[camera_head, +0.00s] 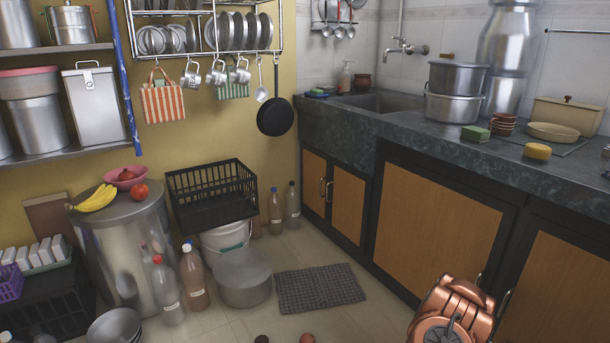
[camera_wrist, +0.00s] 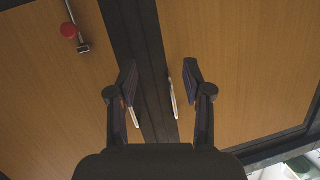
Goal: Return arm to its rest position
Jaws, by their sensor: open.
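My gripper (camera_wrist: 160,72) is open in the wrist view, its two dark fingers apart with nothing held between them. It faces the wooden cabinet doors (camera_wrist: 240,75) under the counter. A slim metal door handle (camera_wrist: 172,98) shows between the fingers, and another lies beside the left finger; I cannot tell how far off they are. In the head view a copper-coloured part of my arm shows at the bottom right, in front of the cabinet doors (camera_head: 433,215); the gripper itself is not visible there.
A dark stone counter (camera_head: 420,122) runs above the doors on the right. A grey mat (camera_head: 318,288) lies on the floor. Left of it stand a steel pot (camera_head: 242,278), bottles (camera_head: 194,278) and a large steel canister (camera_head: 125,255) with fruit on top. Floor between mat and cabinets is clear.

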